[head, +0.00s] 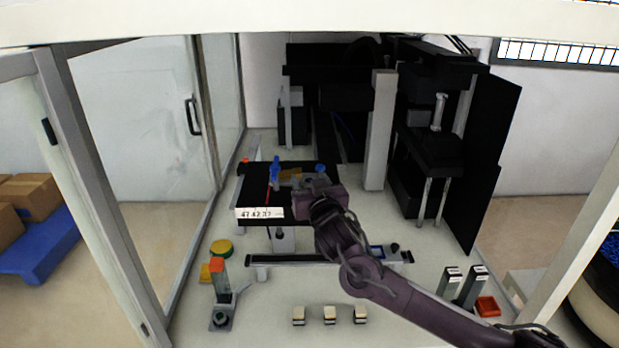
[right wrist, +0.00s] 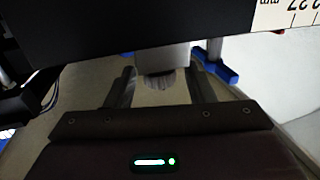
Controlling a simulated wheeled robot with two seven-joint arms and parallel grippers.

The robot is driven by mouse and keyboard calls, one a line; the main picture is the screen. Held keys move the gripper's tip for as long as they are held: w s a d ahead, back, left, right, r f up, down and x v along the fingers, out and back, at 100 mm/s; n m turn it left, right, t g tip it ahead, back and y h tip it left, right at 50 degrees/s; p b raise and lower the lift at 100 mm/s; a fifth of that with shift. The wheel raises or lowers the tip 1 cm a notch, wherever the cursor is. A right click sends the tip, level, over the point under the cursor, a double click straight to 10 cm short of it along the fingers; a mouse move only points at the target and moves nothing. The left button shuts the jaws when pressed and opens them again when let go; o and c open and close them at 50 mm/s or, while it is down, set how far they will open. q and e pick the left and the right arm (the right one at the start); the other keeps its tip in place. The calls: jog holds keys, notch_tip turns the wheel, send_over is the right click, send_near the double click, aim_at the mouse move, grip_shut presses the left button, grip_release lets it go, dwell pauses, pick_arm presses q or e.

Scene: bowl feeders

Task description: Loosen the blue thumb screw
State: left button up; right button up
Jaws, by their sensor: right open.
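Two blue parts show at the black feeder block (head: 259,189) in the head view: a taller upright one (head: 275,170) and a small one (head: 320,168) just beyond my right gripper (head: 309,184). I cannot tell which is the thumb screw. My right gripper is over the right side of the block, its fingertips hard to make out there. In the right wrist view its two fingers (right wrist: 161,88) are apart, with a grey rounded end (right wrist: 158,80) under a pale block visible between them. Contact is unclear. A blue foot (right wrist: 221,73) shows beyond the fingers. My left gripper is out of view.
A numbered white scale (head: 261,213) is on the block's front. A dark rail (head: 305,260) crosses the bench in front. A button post (head: 221,285) stands front left, and several small blocks sit along the front. A tall black machine (head: 430,140) stands at right.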

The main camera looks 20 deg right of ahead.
jog(key=shift+w, duration=0.3)
jog(key=c, duration=0.9)
jog(key=shift+c, duration=0.2)
